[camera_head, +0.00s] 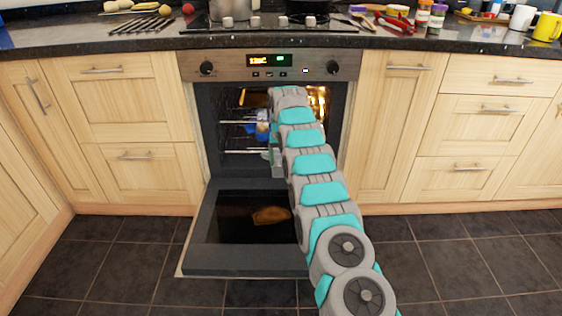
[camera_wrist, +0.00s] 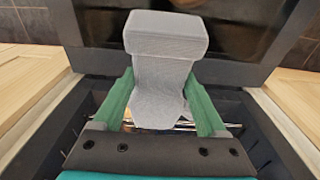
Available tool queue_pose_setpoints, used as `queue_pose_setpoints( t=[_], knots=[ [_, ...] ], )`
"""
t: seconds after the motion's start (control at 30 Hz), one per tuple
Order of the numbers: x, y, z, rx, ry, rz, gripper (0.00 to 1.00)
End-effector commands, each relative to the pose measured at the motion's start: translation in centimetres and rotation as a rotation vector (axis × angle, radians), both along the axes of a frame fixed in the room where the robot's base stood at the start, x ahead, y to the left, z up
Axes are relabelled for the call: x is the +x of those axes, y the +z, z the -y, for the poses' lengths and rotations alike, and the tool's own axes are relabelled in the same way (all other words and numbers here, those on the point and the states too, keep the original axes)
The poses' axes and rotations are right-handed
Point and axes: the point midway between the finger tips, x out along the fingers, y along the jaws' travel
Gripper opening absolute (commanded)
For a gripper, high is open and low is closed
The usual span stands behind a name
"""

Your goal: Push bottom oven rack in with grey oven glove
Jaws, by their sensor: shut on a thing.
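The oven (camera_head: 270,66) is open and lit inside. A bottom rack (camera_head: 240,152) and a higher rack (camera_head: 236,122) show at the left of the cavity; my arm hides their right parts. In the wrist view, my gripper (camera_wrist: 162,82) has its green fingers closed on the sides of the grey oven glove (camera_wrist: 165,45). The glove hangs beyond the fingertips, over the dark open door. A few metal rack bars (camera_wrist: 182,125) show behind the glove. I cannot tell whether the glove touches a rack. In the head view, the gripper is mostly hidden by my arm.
The oven door (camera_head: 230,260) is folded down below my arm. Wooden cabinets (camera_head: 120,100) flank the oven on both sides. Above, the dark counter (camera_head: 100,38) holds a hob with a pot (camera_head: 232,10). The tiled floor (camera_head: 450,270) is clear.

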Motion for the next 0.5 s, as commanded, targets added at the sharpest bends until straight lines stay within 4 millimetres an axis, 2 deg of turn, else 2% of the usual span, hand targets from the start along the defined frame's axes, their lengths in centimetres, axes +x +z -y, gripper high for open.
queue_pose_setpoints(
  t=[0.23, 0.5],
  knots=[
    [0.4, 0.1, 0.0, 0.002, -0.001, 0.021, 0.0],
    [-1.0, 0.0, 0.0, 0.002, -0.001, 0.016, 0.0]
  ],
)
